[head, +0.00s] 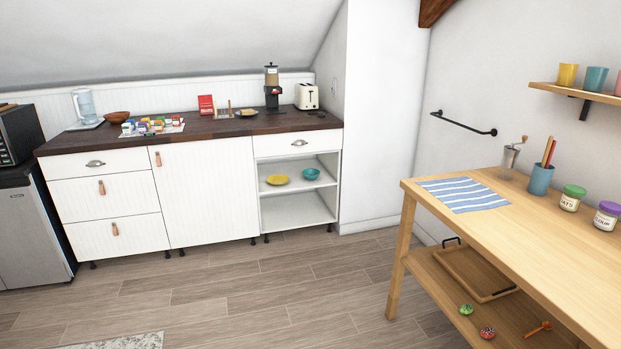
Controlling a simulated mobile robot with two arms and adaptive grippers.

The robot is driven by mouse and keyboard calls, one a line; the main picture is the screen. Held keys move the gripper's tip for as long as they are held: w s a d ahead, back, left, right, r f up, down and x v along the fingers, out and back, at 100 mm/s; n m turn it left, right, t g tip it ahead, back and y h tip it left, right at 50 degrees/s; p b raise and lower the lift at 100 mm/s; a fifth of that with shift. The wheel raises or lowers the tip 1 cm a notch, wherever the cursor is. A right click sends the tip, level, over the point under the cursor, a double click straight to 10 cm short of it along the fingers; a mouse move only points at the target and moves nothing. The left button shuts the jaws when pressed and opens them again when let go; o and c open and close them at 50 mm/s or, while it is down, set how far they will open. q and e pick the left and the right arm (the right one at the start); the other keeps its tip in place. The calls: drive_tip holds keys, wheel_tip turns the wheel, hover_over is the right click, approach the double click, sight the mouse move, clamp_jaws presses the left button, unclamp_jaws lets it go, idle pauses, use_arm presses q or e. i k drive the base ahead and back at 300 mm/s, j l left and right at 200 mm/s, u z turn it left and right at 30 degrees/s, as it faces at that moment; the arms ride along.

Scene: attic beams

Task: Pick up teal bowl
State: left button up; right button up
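The teal bowl (311,174) sits on the upper open shelf (296,186) at the right end of the white cabinet across the room. It stands upright to the right of a yellow plate (278,180), apart from it. The shelf is below a drawer and open at the front. Neither of my grippers shows in the head view.
Wooden floor (220,305) is clear between me and the cabinet. A wooden table (530,240) with a lower shelf stands at the right. A rug (125,341) lies at the bottom left. The dark countertop (215,128) holds a toaster (306,96) and several other items.

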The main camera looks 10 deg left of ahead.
sight(309, 173)
drive_tip(key=i+l+z, duration=0.1)
drive_tip(key=i, duration=0.25)
drive_tip(key=i+u, duration=0.2)
drive_tip(key=i, duration=0.3)
drive_tip(key=i+u, duration=0.2)
drive_tip(key=i, duration=0.25)
drive_tip(key=i+l+u, duration=0.15)
drive_tip(key=i, duration=0.35)
drive_tip(key=i+l+u, duration=0.2)
drive_tip(key=i, duration=1.15)
drive_tip(key=i+z, duration=0.15)
drive_tip(key=i, duration=0.8)
drive_tip(key=i+l+u, duration=0.25)
drive_tip(key=i+l, duration=0.65)
drive_tip(key=l, duration=0.1)
